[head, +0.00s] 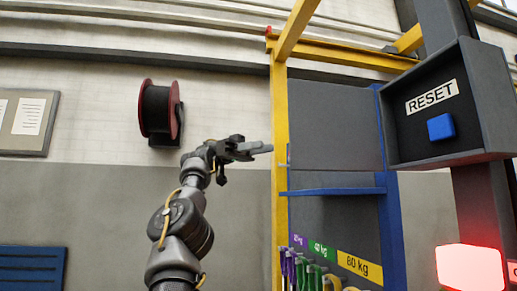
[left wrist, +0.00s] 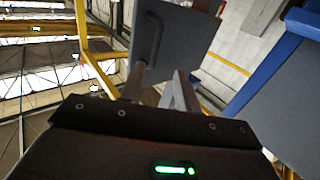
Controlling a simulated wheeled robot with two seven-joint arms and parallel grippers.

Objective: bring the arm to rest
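My left arm rises from the bottom of the head view. Its gripper (head: 256,149) points right, toward the yellow post, with nothing seen in it. In the left wrist view the two fingers of this gripper (left wrist: 161,76) stand apart with an empty gap between them. A dark grey panel (left wrist: 172,35) shows behind the fingers there; I cannot tell how close it is. My right gripper is in neither view.
A yellow post (head: 280,170) and a grey panel rack with a blue shelf edge (head: 335,191) stand right of the gripper. A box with a blue RESET button (head: 441,127) is at the right, above a glowing red light (head: 470,268). A red reel (head: 147,108) hangs on the wall.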

